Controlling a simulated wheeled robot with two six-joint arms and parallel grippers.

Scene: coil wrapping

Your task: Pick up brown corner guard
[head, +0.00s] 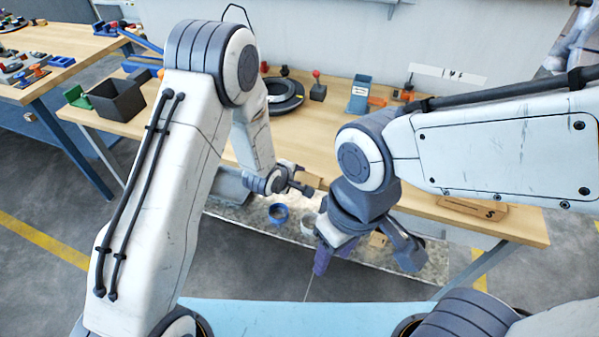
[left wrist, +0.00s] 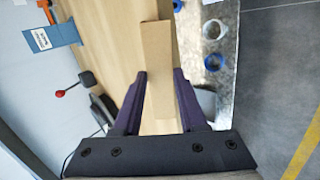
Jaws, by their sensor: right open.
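A long brown corner guard (left wrist: 157,60) lies along the front edge of the wooden table, with one face on top and a darker face down the side. In the head view a small tan part of it (head: 309,179) shows beside my left gripper (head: 300,180). In the left wrist view, the purple fingers of my left gripper (left wrist: 159,73) stand on either side of the guard, tips close to its sides. Whether they press on it is not clear. My right gripper (head: 365,256) is open and empty, in front of the table edge and pointing down.
Another brown piece (head: 473,207) lies at the table's front right edge. Blue (head: 278,213) and white rings (head: 308,225) are on a lower grey surface. A black coil (head: 285,96), dark bin (head: 116,98) and blue holder (head: 360,94) stand on the table. The right middle tabletop is clear.

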